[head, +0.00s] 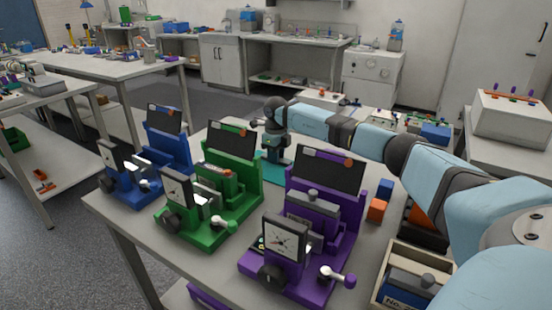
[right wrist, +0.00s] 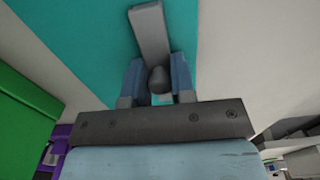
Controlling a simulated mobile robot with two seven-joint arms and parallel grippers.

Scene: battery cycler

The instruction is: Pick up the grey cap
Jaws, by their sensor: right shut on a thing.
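In the right wrist view, the grey cap (right wrist: 149,35) is a grey bar with a rounded knob. Its knob sits between the two fingers of my right gripper (right wrist: 157,82), which is shut on it. A teal mat (right wrist: 90,40) lies beneath; I cannot tell whether the cap touches it. In the head view, my right gripper (head: 276,158) points down over the teal mat (head: 271,178), behind the green and purple devices. The cap cannot be made out there. My left gripper is not in view.
A blue device (head: 150,185), a green device (head: 240,200) and a purple device (head: 325,245) with upright dark screens stand on the table near the right gripper. Orange (head: 377,210) and blue (head: 385,188) blocks and an open box (head: 388,262) are at the right.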

